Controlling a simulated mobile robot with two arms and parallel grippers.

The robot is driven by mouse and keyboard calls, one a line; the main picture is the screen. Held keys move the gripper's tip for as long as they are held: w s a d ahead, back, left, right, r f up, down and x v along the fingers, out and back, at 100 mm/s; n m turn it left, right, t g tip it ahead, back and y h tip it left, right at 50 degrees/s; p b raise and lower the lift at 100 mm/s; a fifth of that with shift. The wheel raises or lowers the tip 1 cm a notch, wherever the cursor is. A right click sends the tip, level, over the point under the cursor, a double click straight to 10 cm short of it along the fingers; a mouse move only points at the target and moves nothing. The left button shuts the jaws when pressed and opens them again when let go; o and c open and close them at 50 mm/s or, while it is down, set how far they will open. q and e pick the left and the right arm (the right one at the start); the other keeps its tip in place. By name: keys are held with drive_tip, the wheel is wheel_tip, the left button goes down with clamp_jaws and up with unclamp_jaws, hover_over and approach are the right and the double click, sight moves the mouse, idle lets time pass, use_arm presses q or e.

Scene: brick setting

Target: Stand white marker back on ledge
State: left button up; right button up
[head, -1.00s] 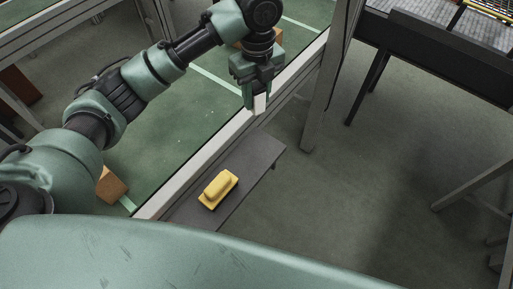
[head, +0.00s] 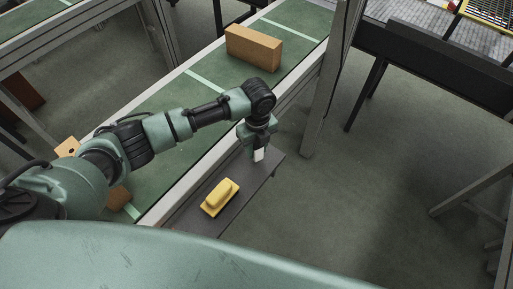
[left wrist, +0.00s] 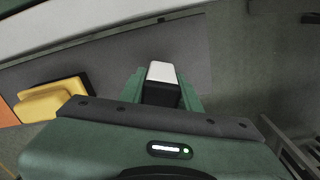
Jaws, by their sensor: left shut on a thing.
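The white marker (head: 259,155) is held in my left gripper (head: 258,150), with its white end pointing down over the dark ledge. In the left wrist view the marker (left wrist: 161,72) shows a white part and a black part between the green fingers (left wrist: 160,88). The ledge (head: 250,172) is a dark grey shelf beside the conveyor; it also shows in the left wrist view (left wrist: 195,50). The gripper is over the ledge's far right part. I cannot tell whether the marker touches the ledge. My right gripper is not in view.
A yellow block-shaped object (head: 219,197) lies on the near left part of the ledge. The green conveyor (head: 185,130) runs along the ledge's left side, with a brown brick (head: 254,47) on it. A grey post (head: 322,100) stands beyond the ledge. Floor is open to the right.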

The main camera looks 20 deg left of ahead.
use_arm(q)
drive_tip(key=shift+f, duration=0.4)
drive_tip(key=shift+f, duration=0.1)
drive_tip(key=o, duration=1)
wheel_tip(320, 180, up, 12)
drive_tip(key=shift+r+b, duration=0.15)
drive_tip(key=shift+b, duration=0.7)
drive_tip(key=shift+d, duration=0.1)
